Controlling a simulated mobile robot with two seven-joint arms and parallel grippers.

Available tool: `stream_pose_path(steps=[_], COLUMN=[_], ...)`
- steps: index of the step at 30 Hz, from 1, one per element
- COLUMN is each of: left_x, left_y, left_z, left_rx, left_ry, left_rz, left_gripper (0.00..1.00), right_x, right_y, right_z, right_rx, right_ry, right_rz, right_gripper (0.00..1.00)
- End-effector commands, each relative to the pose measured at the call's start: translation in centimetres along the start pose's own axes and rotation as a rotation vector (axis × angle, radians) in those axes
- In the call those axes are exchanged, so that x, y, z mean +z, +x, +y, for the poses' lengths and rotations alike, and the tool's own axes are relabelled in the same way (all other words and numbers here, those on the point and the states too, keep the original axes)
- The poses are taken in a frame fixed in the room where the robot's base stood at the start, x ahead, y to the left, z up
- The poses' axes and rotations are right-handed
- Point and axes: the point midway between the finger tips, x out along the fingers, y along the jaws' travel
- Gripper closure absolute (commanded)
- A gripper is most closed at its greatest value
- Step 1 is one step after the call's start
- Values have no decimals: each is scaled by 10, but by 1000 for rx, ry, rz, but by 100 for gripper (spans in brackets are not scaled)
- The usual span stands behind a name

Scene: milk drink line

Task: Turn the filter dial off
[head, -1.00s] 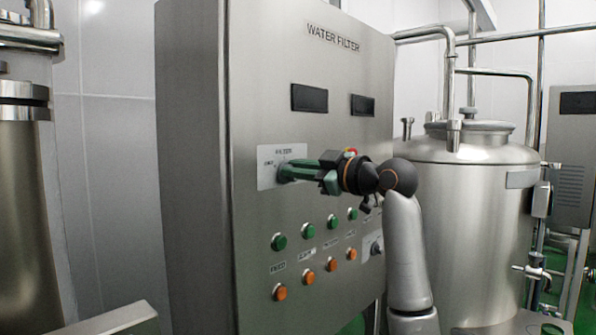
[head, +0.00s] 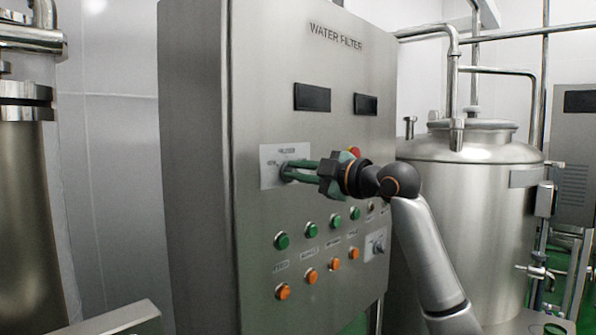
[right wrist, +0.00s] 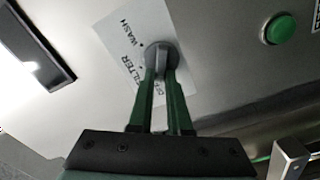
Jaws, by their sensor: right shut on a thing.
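The filter dial (right wrist: 158,52) is a small grey knob on a pale label plate (head: 270,174) of the water filter cabinet. The plate also shows in the right wrist view (right wrist: 118,42), with WASH and FILTER lettering and a third, partly covered word beside the fingers. My right gripper (head: 288,172) reaches in from the right. In the right wrist view its green fingers (right wrist: 161,75) are closed on both sides of the knob. The fingers hide part of the knob, so its exact setting is hard to read. My left gripper is not in view.
Below the dial are green buttons (head: 311,230) and orange buttons (head: 310,276). A red button (head: 354,152) sits just behind my right gripper. A smaller knob (head: 377,246) is at the lower right. A steel tank (head: 465,220) stands right of the cabinet.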

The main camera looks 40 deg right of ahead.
Motion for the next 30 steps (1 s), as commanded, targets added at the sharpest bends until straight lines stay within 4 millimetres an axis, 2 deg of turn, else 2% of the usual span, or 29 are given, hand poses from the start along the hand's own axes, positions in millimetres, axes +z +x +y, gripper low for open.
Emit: stream_pose_path(steps=[8,9,17,25,30], left_x=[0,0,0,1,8], left_y=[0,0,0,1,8], left_z=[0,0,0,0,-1], left_rx=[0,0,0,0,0], left_ry=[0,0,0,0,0], left_rz=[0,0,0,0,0], left_gripper=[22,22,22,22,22], right_x=[0,0,0,0,2], right_y=[0,0,0,-2,-21], right_z=[-1,-1,-1,-1,-2], right_rx=[-4,-4,-2,0,2], right_ry=[-4,-4,-2,-2,-4], right_rz=[0,0,0,-1,-3], right_gripper=[100,82,54,54,54])
